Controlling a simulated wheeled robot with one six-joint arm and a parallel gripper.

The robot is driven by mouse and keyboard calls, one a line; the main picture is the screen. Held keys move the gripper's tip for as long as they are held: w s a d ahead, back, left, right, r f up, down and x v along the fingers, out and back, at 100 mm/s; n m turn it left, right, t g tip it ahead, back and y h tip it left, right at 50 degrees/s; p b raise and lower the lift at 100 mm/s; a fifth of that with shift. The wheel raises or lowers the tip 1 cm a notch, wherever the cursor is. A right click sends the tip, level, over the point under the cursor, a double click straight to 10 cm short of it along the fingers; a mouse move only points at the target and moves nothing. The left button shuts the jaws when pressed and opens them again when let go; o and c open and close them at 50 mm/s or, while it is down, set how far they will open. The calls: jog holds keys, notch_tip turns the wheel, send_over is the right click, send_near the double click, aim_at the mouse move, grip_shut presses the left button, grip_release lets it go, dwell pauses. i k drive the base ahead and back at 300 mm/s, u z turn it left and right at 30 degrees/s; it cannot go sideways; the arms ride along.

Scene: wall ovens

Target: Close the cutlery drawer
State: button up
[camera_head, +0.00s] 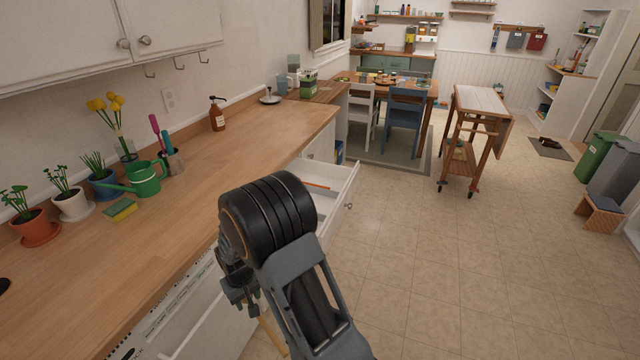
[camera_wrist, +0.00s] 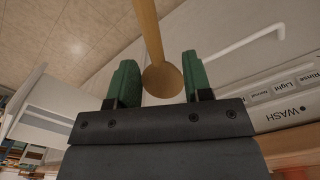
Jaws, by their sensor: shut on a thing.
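A white drawer (camera_head: 342,192) stands pulled out from under the wooden counter in the head view, with a small round knob on its front. A long orange-brown item lies inside; much of the drawer is hidden behind my arm. A pale drawer-like box (camera_wrist: 42,112) shows at the left of the wrist view. My gripper (camera_head: 238,290) is on the near side of the drawer, low in front of the counter. In the wrist view my gripper (camera_wrist: 159,62) has its green fingers on either side of a wooden spoon-like utensil (camera_wrist: 160,78) and is shut on it.
A dishwasher panel (camera_wrist: 285,98) with printed buttons and a long handle is close beside my gripper. A wooden trolley (camera_head: 474,135) is farther back.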

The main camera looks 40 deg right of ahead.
aim_at(311, 181)
jog(key=z, duration=2)
jog(key=i, duration=5.45)
jog(key=u, duration=5.1)
